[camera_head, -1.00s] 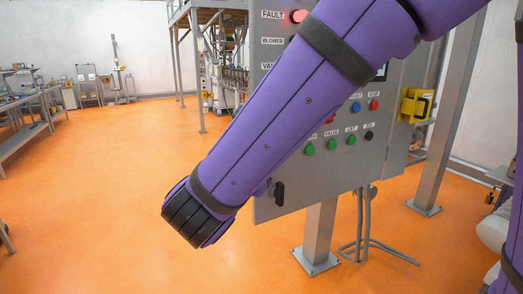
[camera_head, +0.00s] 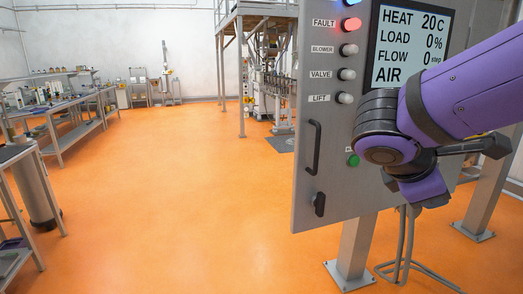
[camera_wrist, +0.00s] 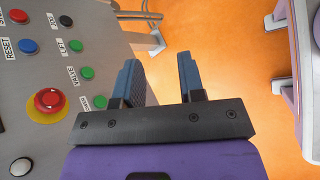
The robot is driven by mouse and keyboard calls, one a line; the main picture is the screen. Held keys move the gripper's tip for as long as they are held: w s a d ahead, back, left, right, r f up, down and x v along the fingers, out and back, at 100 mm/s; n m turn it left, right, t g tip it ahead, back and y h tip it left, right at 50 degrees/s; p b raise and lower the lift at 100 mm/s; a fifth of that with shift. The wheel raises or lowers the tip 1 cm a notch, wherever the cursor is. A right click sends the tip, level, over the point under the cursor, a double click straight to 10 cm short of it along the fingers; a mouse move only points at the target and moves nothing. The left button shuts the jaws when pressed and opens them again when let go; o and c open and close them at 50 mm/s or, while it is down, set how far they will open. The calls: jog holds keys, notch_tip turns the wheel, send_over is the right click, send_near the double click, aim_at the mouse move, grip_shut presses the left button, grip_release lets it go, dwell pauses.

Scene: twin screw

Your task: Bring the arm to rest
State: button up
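My purple arm (camera_head: 475,90) reaches in from the right in the head view, bent in front of the grey control panel (camera_head: 330,135). In the wrist view my gripper (camera_wrist: 158,65) has two blue-grey fingers standing apart with nothing between them. Orange floor and part of the panel lie beyond the fingertips. The fingers cannot be made out clearly in the head view. The panel screen (camera_head: 412,45) reads HEAT 20 C, LOAD 0%, FLOW 0 step, AIR. The FAULT lamp (camera_head: 350,24) glows red. The arm hides most of the panel's lower buttons.
The wrist view shows a red emergency button (camera_wrist: 48,100) and green buttons (camera_wrist: 87,73) beside the gripper. The panel stands on a grey post (camera_head: 356,245). Workbenches (camera_head: 75,125) stand at the left, a metal platform frame (camera_head: 240,70) at the back. The orange floor between is clear.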

jog(key=s+d+r+m+t+y, duration=0.1)
jog(key=s+d+m+y, duration=0.1)
jog(key=s+m+y, duration=0.7)
jog(key=m, duration=0.5)
jog(key=shift+d+r+m, duration=0.25)
jog(key=shift+d+m, duration=0.05)
jog(key=shift+d, duration=0.05)
